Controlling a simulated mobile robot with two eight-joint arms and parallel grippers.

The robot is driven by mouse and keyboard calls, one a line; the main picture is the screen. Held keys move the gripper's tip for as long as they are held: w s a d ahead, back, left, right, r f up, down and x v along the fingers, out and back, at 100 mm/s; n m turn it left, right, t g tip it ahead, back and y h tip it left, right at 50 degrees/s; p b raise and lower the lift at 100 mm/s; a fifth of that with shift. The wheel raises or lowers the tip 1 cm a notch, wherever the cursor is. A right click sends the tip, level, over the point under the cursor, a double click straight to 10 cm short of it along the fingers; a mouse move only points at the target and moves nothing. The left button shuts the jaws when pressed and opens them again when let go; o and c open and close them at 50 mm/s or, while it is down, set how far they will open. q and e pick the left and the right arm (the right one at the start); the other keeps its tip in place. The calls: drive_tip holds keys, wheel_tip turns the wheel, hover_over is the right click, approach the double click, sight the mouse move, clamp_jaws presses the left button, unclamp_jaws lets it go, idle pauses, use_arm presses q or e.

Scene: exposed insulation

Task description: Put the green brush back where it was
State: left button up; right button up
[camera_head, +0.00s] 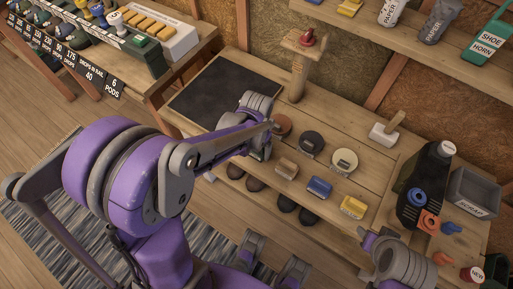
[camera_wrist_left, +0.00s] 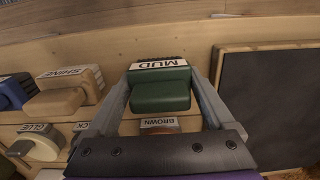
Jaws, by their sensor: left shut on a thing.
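The green brush (camera_wrist_left: 160,95) sits between the fingers of my left gripper (camera_wrist_left: 162,82) in the left wrist view, with a white MUD label at its far end. The fingers are shut on its sides. It lines up with the tan brush (camera_wrist_left: 55,103) beside it, at the left end of the brush row in the head view. I cannot tell whether it touches the bench. In the head view my left wrist hides it. My right arm shows at the lower right of the head view, its fingers not clear.
The wooden bench (camera_head: 340,125) holds a dark mat (camera_head: 222,92), a tan brush (camera_head: 287,168), a blue brush (camera_head: 319,187), a yellow brush (camera_head: 353,206) and round tins. A wooden stand (camera_head: 298,75) rises behind. Dark shoes (camera_head: 285,203) sit below the front edge.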

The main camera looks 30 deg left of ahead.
use_arm(q)
drive_tip(key=shift+f, duration=0.25)
drive_tip(key=o, duration=1.2)
drive_tip(key=shift+r, duration=0.1)
